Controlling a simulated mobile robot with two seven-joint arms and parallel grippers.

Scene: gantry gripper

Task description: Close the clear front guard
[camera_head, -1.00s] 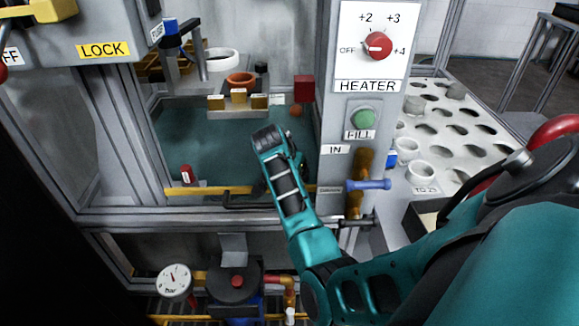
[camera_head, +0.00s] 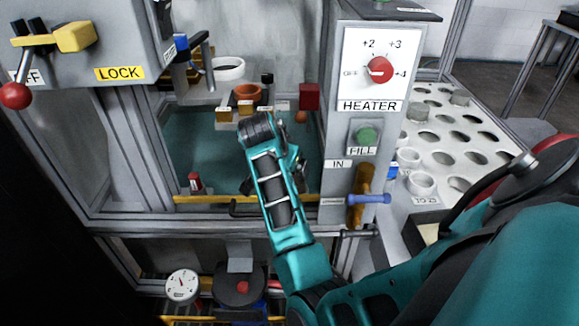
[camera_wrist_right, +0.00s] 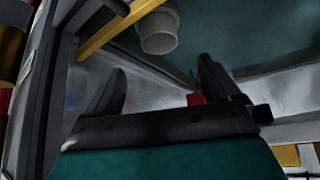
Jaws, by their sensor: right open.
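The front of the machine has a framed opening with a yellow strip (camera_head: 225,199) along its lower edge and a black bar handle (camera_head: 245,211) just below the strip. I cannot clearly make out the clear panel of the front guard or where it stands. My right arm comes in from the right and reaches over the opening; its gripper is mostly hidden by the wrist in the head view. In the right wrist view my right gripper (camera_wrist_right: 162,72) is open with nothing between its fingers. The yellow strip (camera_wrist_right: 112,32) crosses the upper left there. My left gripper is not in view.
A control post with a heater knob (camera_head: 379,70) and a green fill button (camera_head: 366,136) stands right of the opening. A blue-handled valve (camera_head: 368,198) sticks out below. A lock box (camera_head: 75,60) with a lever is at upper left. A perforated white rack (camera_head: 440,150) is at right.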

